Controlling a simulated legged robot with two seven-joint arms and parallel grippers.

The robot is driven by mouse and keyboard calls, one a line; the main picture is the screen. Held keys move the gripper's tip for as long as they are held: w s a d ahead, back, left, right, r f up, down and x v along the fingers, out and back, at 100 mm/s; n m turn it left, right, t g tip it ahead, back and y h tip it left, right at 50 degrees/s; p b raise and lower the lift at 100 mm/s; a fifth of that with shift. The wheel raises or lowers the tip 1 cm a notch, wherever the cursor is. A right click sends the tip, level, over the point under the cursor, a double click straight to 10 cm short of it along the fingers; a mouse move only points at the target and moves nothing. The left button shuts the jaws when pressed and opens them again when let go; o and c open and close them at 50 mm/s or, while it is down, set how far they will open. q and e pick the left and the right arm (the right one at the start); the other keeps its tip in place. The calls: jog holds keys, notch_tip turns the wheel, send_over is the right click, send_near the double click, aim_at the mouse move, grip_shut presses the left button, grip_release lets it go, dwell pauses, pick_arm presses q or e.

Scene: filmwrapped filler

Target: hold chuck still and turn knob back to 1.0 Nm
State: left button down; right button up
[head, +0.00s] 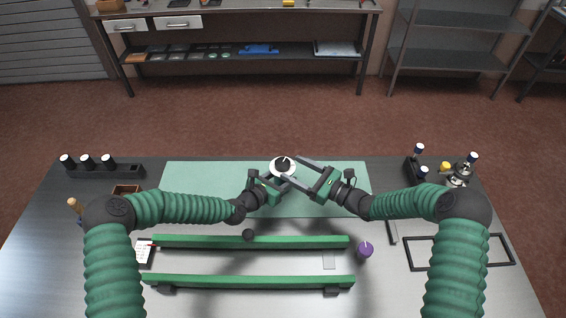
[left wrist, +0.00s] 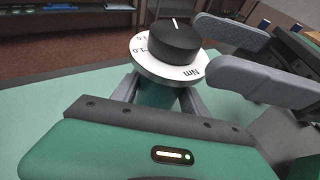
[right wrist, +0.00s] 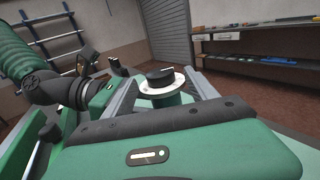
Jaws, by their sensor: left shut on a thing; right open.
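The black knob (head: 283,162) sits on a round white dial (head: 276,170) near the mat's far edge. In the left wrist view the knob (left wrist: 175,42) has a white pointer line directed away from the camera, and the dial (left wrist: 188,75) shows "NM" and partly readable numbers. My left gripper (head: 275,180) is shut on the green chuck (left wrist: 157,95) under the dial, one finger on each side. My right gripper (head: 294,171) is open; its fingers are right of the knob in the left wrist view, apart from it. The right wrist view shows the knob (right wrist: 160,76) between and beyond them.
Two green rails (head: 250,242) and a purple-topped item (head: 365,249) are nearer on the table. A black rack (head: 105,171) stands at left and a tool holder (head: 416,170) at right. The green mat (head: 200,177) is clear beside the chuck.

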aim_at(290, 164)
jog(key=x, duration=0.5)
jog(key=shift+c, duration=0.4)
jog(key=c, duration=1.3)
jog(key=shift+w+r+n+g+y, duration=0.1)
jog(key=shift+w+n+g+y, duration=0.1)
jog(key=shift+n+g+y, duration=1.1)
jog(key=shift+n+g, duration=0.9)
jog(key=shift+g, duration=0.9)
jog(key=shift+d, duration=0.1)
jog(key=o, duration=1.4)
jog(key=shift+s, duration=0.1)
